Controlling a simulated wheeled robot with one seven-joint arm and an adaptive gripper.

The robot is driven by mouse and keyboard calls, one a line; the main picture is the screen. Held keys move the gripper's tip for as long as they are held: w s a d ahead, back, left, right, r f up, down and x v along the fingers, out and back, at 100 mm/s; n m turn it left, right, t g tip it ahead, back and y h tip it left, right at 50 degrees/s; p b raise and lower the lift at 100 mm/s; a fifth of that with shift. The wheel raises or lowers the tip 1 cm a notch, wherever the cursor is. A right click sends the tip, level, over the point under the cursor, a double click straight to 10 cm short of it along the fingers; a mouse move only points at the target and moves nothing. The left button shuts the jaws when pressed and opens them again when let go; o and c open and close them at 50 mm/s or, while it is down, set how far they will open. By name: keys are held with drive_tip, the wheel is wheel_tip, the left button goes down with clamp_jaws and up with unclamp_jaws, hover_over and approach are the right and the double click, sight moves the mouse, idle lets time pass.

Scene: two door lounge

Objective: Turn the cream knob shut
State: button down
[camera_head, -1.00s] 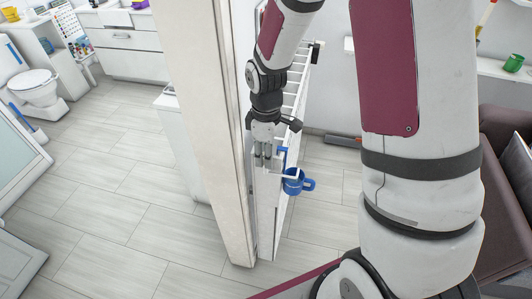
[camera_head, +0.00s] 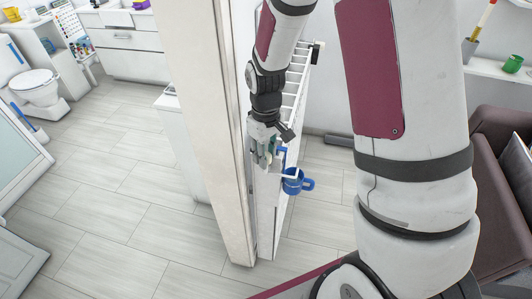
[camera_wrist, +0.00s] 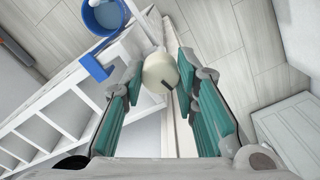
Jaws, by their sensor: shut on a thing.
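The cream knob (camera_wrist: 159,71) is round, with a short dark mark on its face. It sits on a white stem in the wrist view, between the green-padded fingers of my gripper (camera_wrist: 162,78). My gripper is shut on the knob. In the head view my gripper (camera_head: 266,160) points down at the near end of the white ladder-like radiator (camera_head: 296,84), beside a white upright edge. There the fingers hide the knob.
A blue mug (camera_head: 294,184) hangs close by, right of my gripper, next to a blue bracket (camera_wrist: 95,62). A tall white door edge or wall end (camera_head: 222,130) stands just left. A brown sofa (camera_head: 497,190) is at right. Tiled floor is open at left.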

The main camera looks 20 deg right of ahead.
drive_tip(key=shift+m, duration=1.3)
drive_tip(key=c, duration=1.2)
unclamp_jaws()
drive_tip(key=shift+c, duration=0.2)
wheel_tip(320, 180, up, 12)
